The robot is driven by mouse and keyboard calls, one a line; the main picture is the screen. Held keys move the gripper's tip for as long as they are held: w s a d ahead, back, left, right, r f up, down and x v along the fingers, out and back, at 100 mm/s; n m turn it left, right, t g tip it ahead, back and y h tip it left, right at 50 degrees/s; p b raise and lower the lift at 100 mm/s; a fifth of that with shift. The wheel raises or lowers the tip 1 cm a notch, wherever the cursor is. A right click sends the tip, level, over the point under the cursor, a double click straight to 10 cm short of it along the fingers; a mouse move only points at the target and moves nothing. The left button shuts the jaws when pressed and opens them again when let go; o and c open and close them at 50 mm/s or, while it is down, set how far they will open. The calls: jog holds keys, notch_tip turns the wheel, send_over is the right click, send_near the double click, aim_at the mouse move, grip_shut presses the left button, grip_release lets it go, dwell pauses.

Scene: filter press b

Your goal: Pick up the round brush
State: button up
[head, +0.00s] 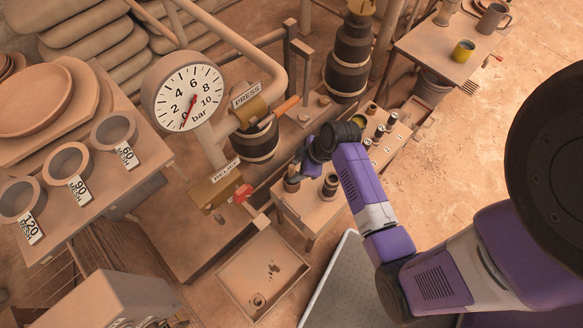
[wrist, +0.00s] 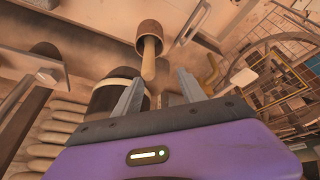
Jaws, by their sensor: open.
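The round brush (wrist: 149,38) shows in the wrist view, with a dark reddish-brown round head and a pale wooden handle. Its handle points toward my gripper (wrist: 160,75), and the handle's end appears near the space between the fingertips, closer to the left finger. The two grey fingers are apart with nothing clamped between them. In the head view my gripper (head: 299,164) hangs over the left part of a small wooden table. The brush (head: 291,184) appears just below it there, partly hidden by the gripper.
A dark round container (head: 330,186) stands close to the right on the same small table (head: 306,212). The press (head: 253,138) with its gauge (head: 187,92) is behind and left. A shallow tray (head: 262,272) lies in front. Several jars stand on a bench (head: 392,143) at right.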

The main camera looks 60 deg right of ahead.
aim_at(294, 166)
jog(key=shift+d+r+n+g+y, duration=0.15)
jog(key=shift+d+r+n+y, duration=0.15)
jog(key=shift+d, duration=0.3)
jog(key=shift+d+r+n+g+y, duration=0.2)
jog(key=shift+d+r+n, duration=0.1)
jog(key=shift+d, duration=0.3)
jog(key=shift+d+p+x, duration=0.15)
jog(key=shift+x, duration=1.75)
jog(key=shift+d+p+x, duration=0.15)
jog(key=shift+x, duration=1.75)
jog(key=shift+w, duration=0.1)
jog(key=shift+c, duration=0.2)
grip_shut()
